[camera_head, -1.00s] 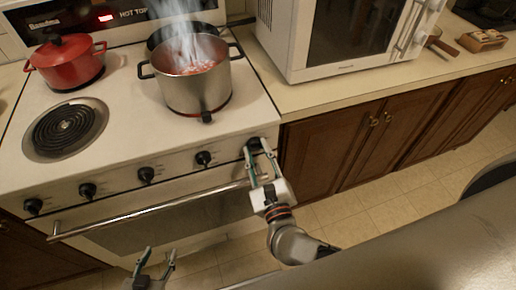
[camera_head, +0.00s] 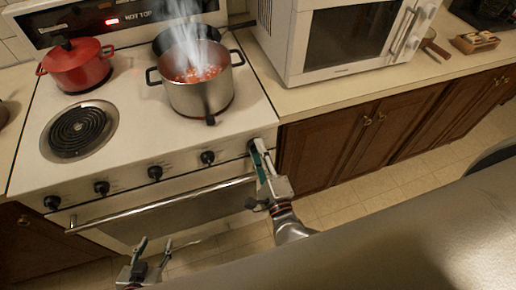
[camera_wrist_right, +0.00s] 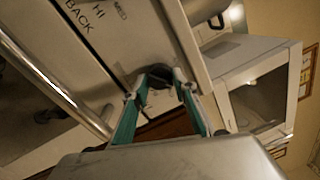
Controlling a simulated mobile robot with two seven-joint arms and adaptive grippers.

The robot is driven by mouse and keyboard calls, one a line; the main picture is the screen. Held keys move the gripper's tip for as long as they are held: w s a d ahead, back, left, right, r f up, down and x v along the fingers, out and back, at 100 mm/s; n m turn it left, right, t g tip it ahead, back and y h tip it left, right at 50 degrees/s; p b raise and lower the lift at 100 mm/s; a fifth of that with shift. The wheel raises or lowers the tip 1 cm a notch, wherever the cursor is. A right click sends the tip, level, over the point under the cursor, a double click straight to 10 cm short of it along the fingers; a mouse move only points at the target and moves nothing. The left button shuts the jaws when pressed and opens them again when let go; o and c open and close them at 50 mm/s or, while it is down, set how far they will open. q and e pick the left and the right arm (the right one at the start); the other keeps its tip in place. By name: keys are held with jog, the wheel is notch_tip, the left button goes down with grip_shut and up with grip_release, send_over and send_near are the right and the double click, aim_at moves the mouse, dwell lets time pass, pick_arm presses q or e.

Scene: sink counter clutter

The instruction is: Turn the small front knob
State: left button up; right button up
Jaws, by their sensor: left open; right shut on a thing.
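The stove's front panel carries a row of small black knobs; the rightmost knob (camera_head: 251,146) is at the panel's right end. My right gripper (camera_head: 260,147) is shut on this knob, its fingers on either side of it. In the right wrist view the dark knob (camera_wrist_right: 160,80) shows between the fingertips, partly hidden by them, beside the printed words "HI" and "BACK". My left gripper (camera_head: 154,246) is open and empty, low in front of the oven door, apart from everything.
The oven handle (camera_head: 150,207) runs just below the knobs, left of my right gripper. A steaming steel pot (camera_head: 200,95) and a red pot (camera_head: 75,68) stand on the stove (camera_head: 130,140). A microwave (camera_head: 345,40) stands on the right counter. The other knobs (camera_head: 155,172) are free.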

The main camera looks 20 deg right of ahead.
jog(key=shift+n, duration=0.7)
jog(key=o, duration=1.1)
jog(key=s, duration=0.8)
jog(key=s+f, duration=0.1)
jog(key=s, duration=0.3)
jog(key=shift+d, duration=0.15)
